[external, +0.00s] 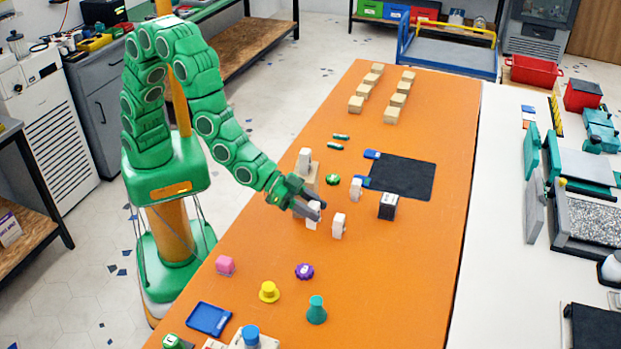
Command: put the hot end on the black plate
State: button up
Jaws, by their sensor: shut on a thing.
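My gripper (308,207) is low over the orange table, shut on a small white piece (313,216), mostly hidden by the fingers. I cannot tell for sure whether this piece is the hot end. Similar white pieces stand close by: one (339,226) just right of the gripper, one (355,188) near the black plate's left edge, and one (305,158) at a wooden block behind the gripper. The black plate (405,176) lies flat on the table, to the right of and beyond my gripper, with its surface bare.
A black block with a white top (387,207) stands in front of the plate. Two blue items (371,154) lie at its left edge. A green disc (332,179) lies near the gripper. Several wooden blocks (391,115) stand at the back; a yellow piece (269,291) and others stand in front.

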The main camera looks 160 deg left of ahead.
jog(key=shift+s+d+r, duration=0.25)
jog(key=shift+s+d, duration=0.05)
jog(key=shift+s, duration=0.25)
